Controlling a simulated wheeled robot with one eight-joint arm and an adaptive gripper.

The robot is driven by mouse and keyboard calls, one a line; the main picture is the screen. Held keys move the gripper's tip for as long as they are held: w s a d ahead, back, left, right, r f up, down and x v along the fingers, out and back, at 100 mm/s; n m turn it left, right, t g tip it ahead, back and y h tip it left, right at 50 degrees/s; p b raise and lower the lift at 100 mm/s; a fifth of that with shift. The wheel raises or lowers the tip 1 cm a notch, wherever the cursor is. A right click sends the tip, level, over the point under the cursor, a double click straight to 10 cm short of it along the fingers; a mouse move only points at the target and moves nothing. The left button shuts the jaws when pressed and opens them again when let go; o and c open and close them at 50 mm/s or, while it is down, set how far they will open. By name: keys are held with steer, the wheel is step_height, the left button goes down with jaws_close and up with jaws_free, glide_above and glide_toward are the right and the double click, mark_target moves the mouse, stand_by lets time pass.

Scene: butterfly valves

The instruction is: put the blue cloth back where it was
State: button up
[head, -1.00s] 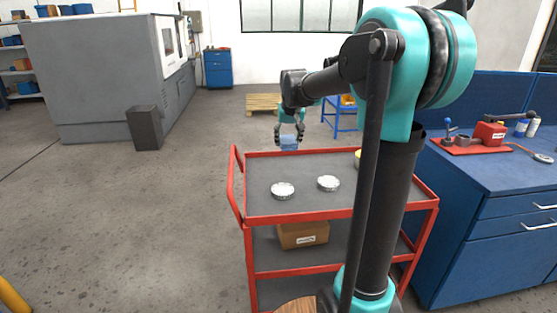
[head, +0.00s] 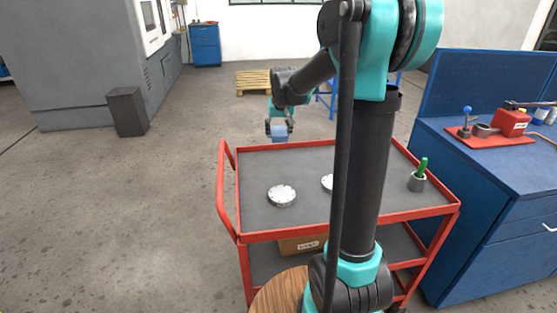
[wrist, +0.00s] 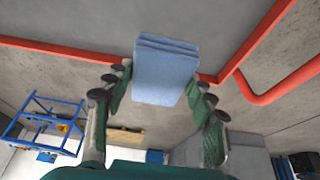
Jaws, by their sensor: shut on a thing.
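The blue cloth (wrist: 165,72) is a folded, light blue pad between the fingers of my gripper (wrist: 160,92) in the wrist view. My gripper is shut on it. In the head view my gripper (head: 279,130) and the cloth (head: 279,133) are small, at the far edge of the red cart (head: 231,190). In the wrist view the cart's red rim (wrist: 60,48) and grey top lie behind the cloth. I cannot tell whether the cloth touches the cart.
Two round metal discs, one at the left (head: 282,195) and one partly hidden by my arm (head: 327,182), lie on the cart top. A blue workbench (head: 500,175) is at the right. Open floor (head: 120,210) lies left.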

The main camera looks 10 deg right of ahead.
mark_target(278, 164)
step_height(278, 164, down, 13)
steer(key=shift+r, duration=0.2)
steer(key=shift+f, duration=0.1)
steer(key=o, duration=1.2)
steer(key=v, duration=1.2)
steer(key=shift+s, duration=0.1)
